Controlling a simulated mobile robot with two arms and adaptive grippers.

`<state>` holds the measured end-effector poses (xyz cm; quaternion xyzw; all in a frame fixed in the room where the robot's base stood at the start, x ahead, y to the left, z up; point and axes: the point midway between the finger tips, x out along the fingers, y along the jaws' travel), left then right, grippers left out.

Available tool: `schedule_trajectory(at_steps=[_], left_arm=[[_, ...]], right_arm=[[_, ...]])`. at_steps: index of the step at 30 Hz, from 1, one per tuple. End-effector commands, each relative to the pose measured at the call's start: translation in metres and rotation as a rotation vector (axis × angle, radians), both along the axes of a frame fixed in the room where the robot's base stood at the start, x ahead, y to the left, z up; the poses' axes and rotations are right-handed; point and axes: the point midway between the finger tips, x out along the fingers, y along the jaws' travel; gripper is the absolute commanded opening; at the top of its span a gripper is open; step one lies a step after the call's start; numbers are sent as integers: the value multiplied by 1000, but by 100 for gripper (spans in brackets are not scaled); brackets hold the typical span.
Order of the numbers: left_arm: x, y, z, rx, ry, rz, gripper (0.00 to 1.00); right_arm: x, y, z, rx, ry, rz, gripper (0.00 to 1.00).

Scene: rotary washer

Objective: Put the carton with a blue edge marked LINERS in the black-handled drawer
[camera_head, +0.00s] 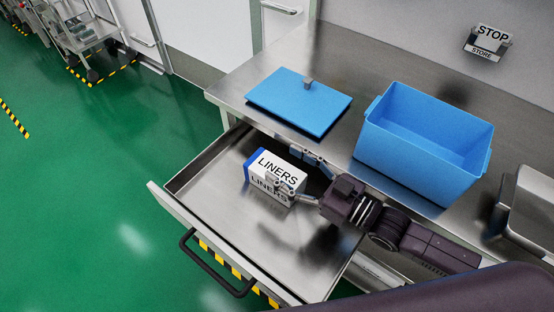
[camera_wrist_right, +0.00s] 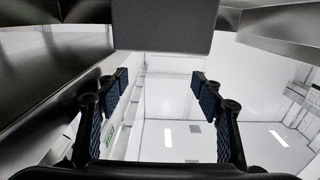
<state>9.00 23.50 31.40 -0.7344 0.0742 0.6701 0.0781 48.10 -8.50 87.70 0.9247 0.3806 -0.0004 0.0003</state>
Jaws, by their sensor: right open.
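The white carton (camera_head: 277,169) with a blue edge, marked LINERS on its top and side, is inside the open steel drawer (camera_head: 225,205), towards its back. It appears to rest on the drawer floor. The drawer's black handle (camera_head: 213,268) is at its front. My right gripper (camera_head: 298,172) is open, reaching in from the right at the carton. One finger overlaps the carton's near side, the other is by its far side. In the right wrist view the open fingers (camera_wrist_right: 163,84) show, with a dark grey face beyond them, probably the carton. My left gripper is not in view.
The steel counter (camera_head: 300,60) above the drawer holds a flat blue lid (camera_head: 290,105) with a knob and an open blue bin (camera_head: 420,145). Green floor (camera_head: 110,190) is clear at left.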

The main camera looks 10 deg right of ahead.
Motion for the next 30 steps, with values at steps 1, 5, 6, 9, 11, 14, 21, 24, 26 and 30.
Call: schedule_trajectory(at_steps=[1,5,6,9,11,14,21,24,26,30], left_arm=[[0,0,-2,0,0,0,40],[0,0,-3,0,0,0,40],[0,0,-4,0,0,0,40],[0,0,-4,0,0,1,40],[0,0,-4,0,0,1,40],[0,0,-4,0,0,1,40],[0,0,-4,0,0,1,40],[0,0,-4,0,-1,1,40],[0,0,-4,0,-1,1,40],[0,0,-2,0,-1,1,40]], right_arm=[[-7,-6,-2,-2,4,0,61],[-19,-18,-2,-1,3,0,61],[-22,-21,-2,0,3,0,61],[-26,-26,-1,1,2,0,61],[-28,-27,-1,0,1,0,61],[-29,-29,0,1,1,0,61],[-29,-29,0,1,-1,0,61],[-29,-28,0,1,-1,0,61],[-29,-28,0,1,0,0,61],[-29,-28,3,1,-1,0,61]])
